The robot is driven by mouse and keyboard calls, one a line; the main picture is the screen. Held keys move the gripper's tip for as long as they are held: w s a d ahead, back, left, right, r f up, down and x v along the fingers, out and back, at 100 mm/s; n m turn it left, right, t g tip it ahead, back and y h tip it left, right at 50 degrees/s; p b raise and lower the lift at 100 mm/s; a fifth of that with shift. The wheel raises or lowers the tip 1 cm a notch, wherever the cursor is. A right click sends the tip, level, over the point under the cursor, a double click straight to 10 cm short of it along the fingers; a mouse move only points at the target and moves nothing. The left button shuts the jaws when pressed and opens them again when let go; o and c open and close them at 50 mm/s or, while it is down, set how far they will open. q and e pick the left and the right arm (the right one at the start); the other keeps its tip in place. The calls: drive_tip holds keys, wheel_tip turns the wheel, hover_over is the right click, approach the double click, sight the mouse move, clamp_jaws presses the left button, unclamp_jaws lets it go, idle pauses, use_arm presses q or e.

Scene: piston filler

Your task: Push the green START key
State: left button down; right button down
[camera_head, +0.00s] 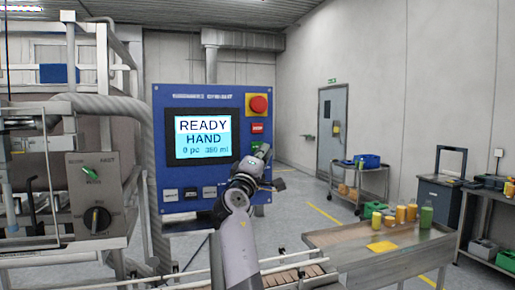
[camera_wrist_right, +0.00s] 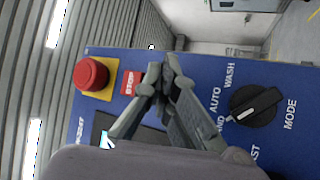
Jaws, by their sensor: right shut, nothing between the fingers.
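The blue control panel (camera_head: 222,97) stands ahead of me, with a screen (camera_head: 203,138) reading READY, HAND, 0 pc and 350 ml. The green START key (camera_head: 255,146) barely shows below the red STOP key (camera_head: 257,128), largely covered by my right gripper (camera_head: 265,150). My right gripper is shut and empty, its fingertips in front of the panel at the green key. In the right wrist view its fingers (camera_wrist_right: 166,72) meet beside the STOP key (camera_wrist_right: 131,84), and the green key is hidden behind them. I cannot tell whether they touch it. My left gripper is not in view.
A red emergency stop button (camera_head: 258,104) sits above STOP. The black MODE knob (camera_wrist_right: 256,104) is near the fingers in the wrist view. A conveyor (camera_head: 293,274) and a steel table (camera_head: 350,238) with yellow and green containers lie to the right.

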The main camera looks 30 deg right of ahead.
drive_tip(key=shift+w, duration=0.15)
drive_tip(key=shift+w+d, duration=0.1)
drive_tip(key=shift+w, duration=0.15)
